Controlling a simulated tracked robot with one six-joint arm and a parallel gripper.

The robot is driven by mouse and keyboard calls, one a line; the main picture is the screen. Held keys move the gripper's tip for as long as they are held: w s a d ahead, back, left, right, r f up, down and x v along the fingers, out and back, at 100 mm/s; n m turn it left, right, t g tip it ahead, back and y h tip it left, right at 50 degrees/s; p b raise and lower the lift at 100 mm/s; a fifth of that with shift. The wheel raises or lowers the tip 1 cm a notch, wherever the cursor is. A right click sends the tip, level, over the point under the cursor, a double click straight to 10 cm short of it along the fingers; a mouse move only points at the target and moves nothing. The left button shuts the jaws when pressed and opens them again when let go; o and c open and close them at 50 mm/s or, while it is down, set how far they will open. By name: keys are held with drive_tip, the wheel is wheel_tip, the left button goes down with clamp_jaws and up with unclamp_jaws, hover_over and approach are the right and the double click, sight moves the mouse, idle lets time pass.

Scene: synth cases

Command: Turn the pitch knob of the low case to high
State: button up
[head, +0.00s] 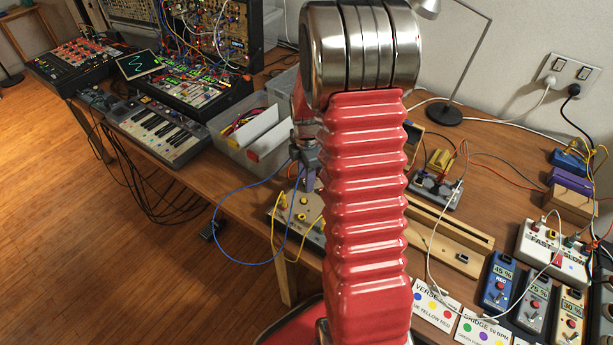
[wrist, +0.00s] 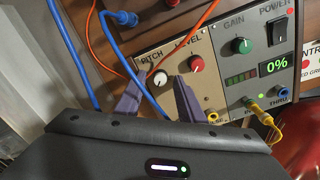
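The low case shows a cream panel (wrist: 210,87) in the wrist view, with the words PITCH and LEVEL on it. The pitch knob (wrist: 160,78) has a pale cap and sits under the word PITCH. I cannot make out its pointer. The level knob (wrist: 196,64) is red, to its right. My gripper (wrist: 159,79) is open; its two purple fingers appear on either side of the pitch knob, and I cannot tell whether they touch it. In the head view my gripper (head: 309,179) is partly hidden by my red arm, above a pale case (head: 288,211).
A grey panel (wrist: 254,63) with a green gain knob and 0% display adjoins on the right. Blue cable (wrist: 85,60) and orange cable (wrist: 100,55) run close by the left finger. A grey bin (head: 240,140) stands left of my gripper in the head view.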

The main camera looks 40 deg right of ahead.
clamp_jaws()
idle(0.3)
